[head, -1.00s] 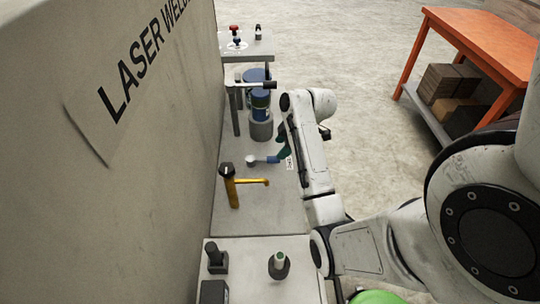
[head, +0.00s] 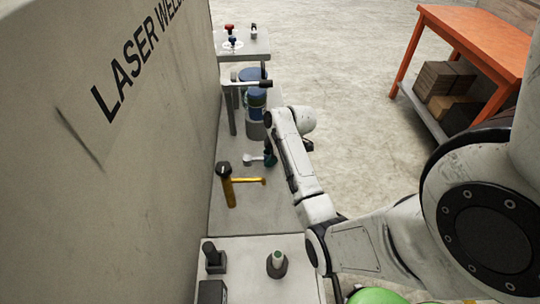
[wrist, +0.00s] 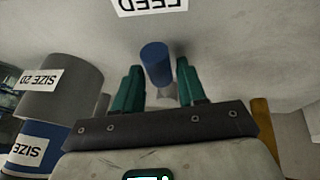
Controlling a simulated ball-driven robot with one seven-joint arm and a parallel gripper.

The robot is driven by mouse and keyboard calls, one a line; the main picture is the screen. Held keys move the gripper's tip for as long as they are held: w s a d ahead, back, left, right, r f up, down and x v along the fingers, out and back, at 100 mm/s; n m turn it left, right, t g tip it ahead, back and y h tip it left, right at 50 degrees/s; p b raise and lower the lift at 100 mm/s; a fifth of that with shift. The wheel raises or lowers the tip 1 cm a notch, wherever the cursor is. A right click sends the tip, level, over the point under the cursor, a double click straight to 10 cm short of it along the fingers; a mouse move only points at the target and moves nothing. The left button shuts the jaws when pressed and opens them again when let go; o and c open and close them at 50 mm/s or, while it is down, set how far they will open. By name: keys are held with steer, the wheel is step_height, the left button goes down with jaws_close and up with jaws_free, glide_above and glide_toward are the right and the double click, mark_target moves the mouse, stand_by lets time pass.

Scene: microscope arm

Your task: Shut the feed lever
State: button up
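The feed lever (head: 254,160) stands out over the bench in the head view, its pale end on the left. Its right part is hidden by my gripper (head: 268,157). In the wrist view the lever's blue handle (wrist: 156,62) shows upright in the picture, in the gap between the two green fingers of my gripper (wrist: 157,85). The fingers are open, with visible space on both sides of the handle. How deep the handle sits between the fingertips is not clear. An upside-down FEED label (wrist: 150,6) is at the top of the wrist view.
A yellow lever (head: 245,181) with a dark-topped post stands nearer on the bench. Behind are blue and grey cylinders (head: 256,128) and a grey-armed, black-ended lever (head: 245,83). The laser welder wall (head: 150,160) bounds the left. The floor right is open before an orange table (head: 480,45).

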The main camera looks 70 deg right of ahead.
jaws_close()
steer(key=shift+a, duration=0.1)
stand_by(0.4)
steer(key=shift+s+a+r+m+h+p, duration=0.15)
steer(key=shift+a+m+h+p, duration=0.3)
steer(key=shift+m+p, duration=0.45)
steer(key=shift+a+m+h+p, duration=0.35)
steer(key=shift+a+m+p, duration=0.5)
steer(key=shift+m+p, duration=0.3)
steer(key=shift+a+m+g+h+p, duration=0.45)
steer(key=shift+a+m+p, duration=0.25)
steer(key=shift+m, duration=0.45)
steer(key=shift+w+a+m+g+h+p, duration=0.2)
steer(key=shift+a+m+h, duration=0.15)
steer(key=shift+m, duration=0.3)
steer(key=shift+w+a+m+g+h+p, duration=0.1)
steer(key=shift+a+m+g+h+p, duration=0.1)
steer(key=shift+a+m, duration=0.35)
